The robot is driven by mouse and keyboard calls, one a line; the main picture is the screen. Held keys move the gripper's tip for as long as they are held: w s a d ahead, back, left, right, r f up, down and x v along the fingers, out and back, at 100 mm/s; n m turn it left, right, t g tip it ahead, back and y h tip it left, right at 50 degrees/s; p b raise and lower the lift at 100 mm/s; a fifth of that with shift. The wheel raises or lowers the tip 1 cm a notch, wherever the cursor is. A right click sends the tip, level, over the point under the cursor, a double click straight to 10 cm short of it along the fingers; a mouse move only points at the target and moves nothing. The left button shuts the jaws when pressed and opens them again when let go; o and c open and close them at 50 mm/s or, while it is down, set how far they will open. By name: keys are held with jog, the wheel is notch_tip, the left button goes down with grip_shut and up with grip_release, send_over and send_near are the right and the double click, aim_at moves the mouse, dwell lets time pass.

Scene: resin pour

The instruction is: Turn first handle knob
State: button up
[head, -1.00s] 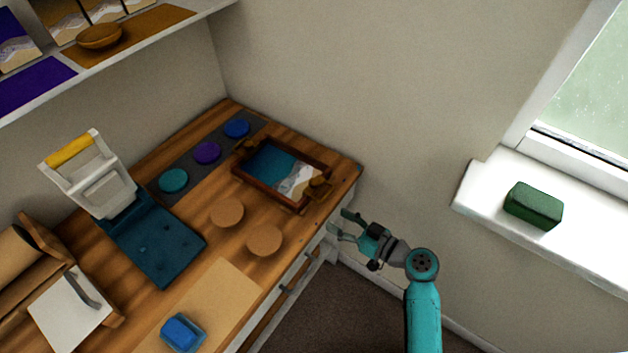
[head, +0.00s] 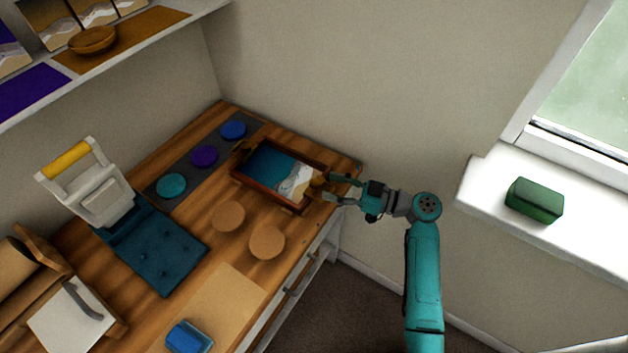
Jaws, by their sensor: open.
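A dark wooden tray (head: 248,182) with a teal and white resin picture in it lies at the far right of the wooden counter. It has a brass handle knob (head: 318,182) on its right end and another brass knob (head: 243,148) on its left end. My gripper (head: 334,187) is open at the right end of the tray, with its two fingers pointing left on either side of the near knob. I cannot tell whether the fingers touch the knob.
Two round cork coasters (head: 228,216) lie in front of the tray. A dark strip with purple (head: 204,155), blue and teal discs lies behind it. A press with a yellow handle (head: 67,160) stands left. A green block (head: 535,200) sits on the windowsill.

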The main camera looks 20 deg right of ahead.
aim_at(320, 183)
jog(key=shift+x, duration=2.75)
jog(key=shift+c, duration=0.3)
grip_shut()
